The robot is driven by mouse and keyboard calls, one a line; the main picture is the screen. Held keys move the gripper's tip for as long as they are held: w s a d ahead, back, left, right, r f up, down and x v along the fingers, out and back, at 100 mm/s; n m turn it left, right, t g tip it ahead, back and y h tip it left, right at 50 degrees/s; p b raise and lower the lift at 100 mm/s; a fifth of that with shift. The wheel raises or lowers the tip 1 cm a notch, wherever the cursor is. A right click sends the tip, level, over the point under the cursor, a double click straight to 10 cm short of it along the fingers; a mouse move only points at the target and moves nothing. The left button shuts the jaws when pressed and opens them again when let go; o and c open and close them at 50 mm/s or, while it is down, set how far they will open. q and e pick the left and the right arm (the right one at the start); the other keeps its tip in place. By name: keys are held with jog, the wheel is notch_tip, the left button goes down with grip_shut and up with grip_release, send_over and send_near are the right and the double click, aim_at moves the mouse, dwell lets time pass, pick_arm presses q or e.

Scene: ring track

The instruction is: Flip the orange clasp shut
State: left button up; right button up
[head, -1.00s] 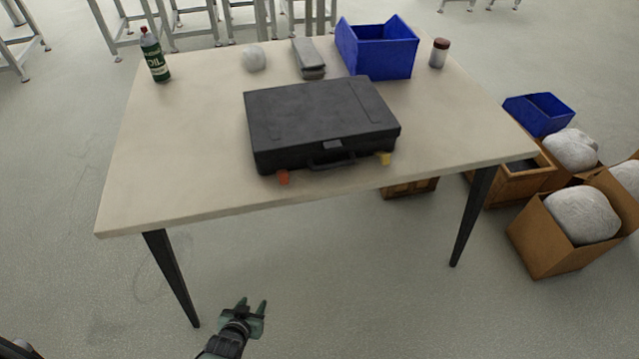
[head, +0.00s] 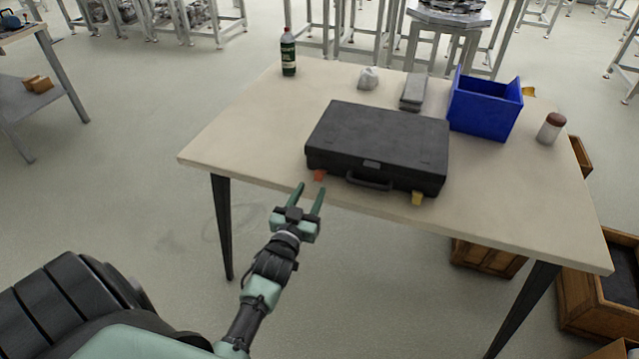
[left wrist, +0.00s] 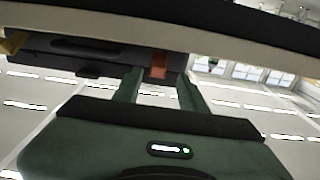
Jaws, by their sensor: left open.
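A black case (head: 378,142) lies closed on the table, its handle side facing me. The orange clasp (head: 319,175) hangs at the left of its front edge, sticking out and down. A yellow clasp (head: 417,198) hangs at the right. My left gripper (head: 311,190) is open and empty, just in front of the table edge and below the orange clasp, apart from it. In the left wrist view the orange clasp (left wrist: 159,66) shows beyond and between the two open green fingers (left wrist: 160,88). My right gripper is not in view.
The table (head: 245,125) also holds a green bottle (head: 288,52), a white lump (head: 368,78), a grey block (head: 413,91), a blue bin (head: 484,108) and a jar (head: 551,129), all behind or beside the case. The table's front left is clear.

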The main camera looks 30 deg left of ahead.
aim_at(317, 180)
pick_arm(q)
jog(key=x, duration=0.4)
jog(key=shift+d, duration=0.1)
jog(key=shift+w, duration=0.5)
